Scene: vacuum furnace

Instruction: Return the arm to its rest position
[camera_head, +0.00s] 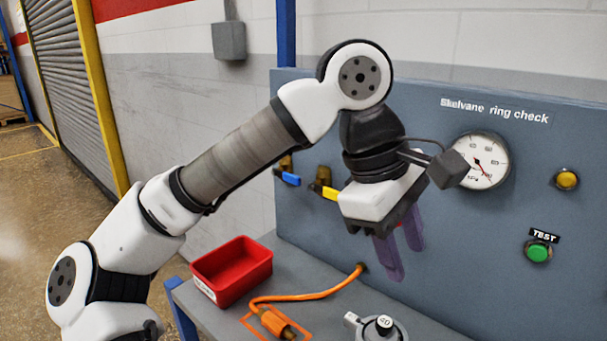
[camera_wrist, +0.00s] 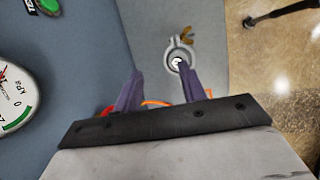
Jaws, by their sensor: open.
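My gripper (camera_head: 401,255) has purple fingers that point down in front of the blue-grey panel, above the bench. It is open and nothing shows between its fingers. In the wrist view the two fingers (camera_wrist: 160,82) stand apart, with bench surface and part of an orange hose seen behind them. My arm is raised and bent in the head view, reaching from the lower left over to the panel side.
The panel (camera_head: 420,105) carries a gauge (camera_head: 478,160), a green TEST button (camera_head: 538,251), an amber lamp (camera_head: 567,180) and valve handles. On the bench (camera_head: 225,317) are a red bin (camera_head: 231,270), an orange hose (camera_head: 310,294) and a grey fitting (camera_head: 383,326). Floor at left is open.

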